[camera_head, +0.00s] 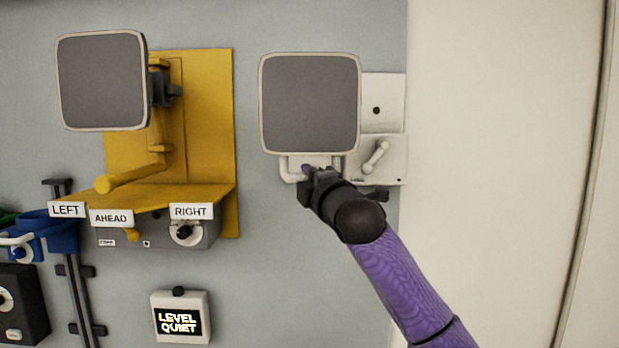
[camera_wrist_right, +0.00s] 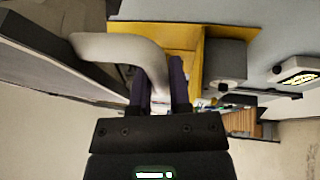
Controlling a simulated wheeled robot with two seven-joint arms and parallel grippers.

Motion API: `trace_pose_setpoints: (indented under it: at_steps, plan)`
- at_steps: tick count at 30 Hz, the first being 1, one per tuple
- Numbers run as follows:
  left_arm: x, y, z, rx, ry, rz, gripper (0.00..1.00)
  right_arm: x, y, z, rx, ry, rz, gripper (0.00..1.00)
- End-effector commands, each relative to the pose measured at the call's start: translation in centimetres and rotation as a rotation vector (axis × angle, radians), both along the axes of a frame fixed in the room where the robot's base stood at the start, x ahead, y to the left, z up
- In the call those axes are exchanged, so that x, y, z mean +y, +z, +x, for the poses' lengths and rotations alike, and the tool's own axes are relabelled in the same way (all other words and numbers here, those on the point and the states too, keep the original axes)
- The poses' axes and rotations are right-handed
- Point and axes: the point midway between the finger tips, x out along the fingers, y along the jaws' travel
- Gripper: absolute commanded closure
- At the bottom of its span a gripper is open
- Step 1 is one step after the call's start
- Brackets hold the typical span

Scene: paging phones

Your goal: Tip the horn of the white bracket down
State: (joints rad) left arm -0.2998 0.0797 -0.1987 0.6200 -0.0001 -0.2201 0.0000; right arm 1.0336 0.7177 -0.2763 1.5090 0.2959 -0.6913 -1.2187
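The horn of the white bracket (camera_head: 376,88) has a square grey face with a pale rim (camera_head: 310,105) and faces out, roughly upright. A white tubular handle (camera_head: 289,170) hangs under the horn's lower edge. My right gripper (camera_head: 313,174) is at this handle, below the horn. In the right wrist view the handle (camera_wrist_right: 120,48) bends down between the two purple fingers of the right gripper (camera_wrist_right: 160,88). The fingers stand close on both sides of it and look shut on it. Their contact is partly hidden. My left gripper is not in view.
A small white lever (camera_head: 376,157) sits on the bracket's lower right plate. To the left, a yellow bracket (camera_head: 215,110) carries another horn (camera_head: 102,80) and a yellow handle (camera_head: 130,178). A LEVEL QUIET box (camera_head: 181,317) is below. The wall at right is bare.

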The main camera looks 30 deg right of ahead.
Motion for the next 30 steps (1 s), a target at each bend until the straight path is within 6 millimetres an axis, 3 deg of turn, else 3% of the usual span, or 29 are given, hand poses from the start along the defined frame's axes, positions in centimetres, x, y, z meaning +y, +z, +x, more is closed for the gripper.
trace_pose_setpoints:
  at_steps: [2, 30]
  plan:
    - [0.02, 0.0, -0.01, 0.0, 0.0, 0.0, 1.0, -0.02, 0.0, 0.0, 0.0, -0.001, 0.0, 1.0]
    - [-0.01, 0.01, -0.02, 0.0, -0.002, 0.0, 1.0, -0.04, 0.05, -0.03, -0.001, -0.001, 0.0, 1.0]
